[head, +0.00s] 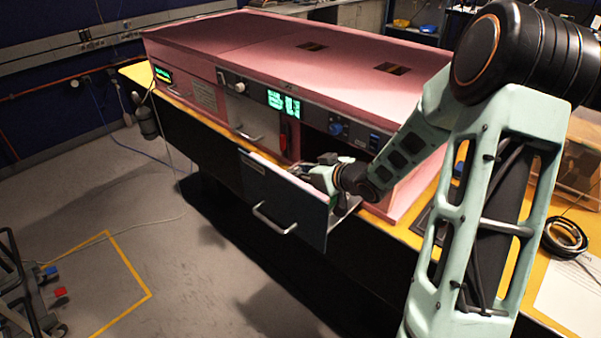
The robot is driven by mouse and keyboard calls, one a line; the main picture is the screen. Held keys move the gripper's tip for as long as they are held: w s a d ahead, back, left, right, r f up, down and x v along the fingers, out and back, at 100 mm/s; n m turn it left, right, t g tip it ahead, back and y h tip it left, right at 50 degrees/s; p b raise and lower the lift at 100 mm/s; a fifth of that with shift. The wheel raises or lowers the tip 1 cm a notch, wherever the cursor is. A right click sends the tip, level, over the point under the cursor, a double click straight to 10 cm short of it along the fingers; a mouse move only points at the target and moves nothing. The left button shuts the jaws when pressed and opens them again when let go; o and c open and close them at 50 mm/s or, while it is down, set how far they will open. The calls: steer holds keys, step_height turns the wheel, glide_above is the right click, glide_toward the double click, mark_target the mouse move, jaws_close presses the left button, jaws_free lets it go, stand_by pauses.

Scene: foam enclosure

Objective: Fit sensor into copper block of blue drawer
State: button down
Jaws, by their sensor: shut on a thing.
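The blue drawer (285,207) is pulled out of the pink enclosure, with its dark blue front and light handle (272,221) facing the aisle. My gripper (298,169) is over the open drawer, just behind the top edge of its front. It is shut on the sensor, which is too small and too covered by the fingers to make out. The copper block is hidden behind the drawer front and my gripper, so I cannot tell whether the sensor touches it.
The pink enclosure (262,43) stands on a yellow-edged bench (405,235). A closed grey drawer (250,112) and green displays (284,103) are left of the opening. A coiled black cable (565,237) lies at right. The grey floor (140,205) in front is mostly clear.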

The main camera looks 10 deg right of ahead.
steer(key=shift+s+f+b, duration=0.3)
steer(key=shift+f+b, duration=0.1)
steer(key=shift+f, duration=0.3)
steer(key=c, duration=1.7)
jaws_free()
steer(key=shift+f, duration=0.15)
steer(key=p+v, duration=0.1)
steer(key=v, duration=0.3)
steer(key=r+p+v, duration=0.1)
steer(key=v, duration=0.3)
steer(key=p+v, duration=0.1)
steer(key=v, duration=0.3)
steer(key=shift+w+r, duration=0.2)
steer(key=shift+r, duration=0.15)
steer(key=shift+d+f, duration=0.1)
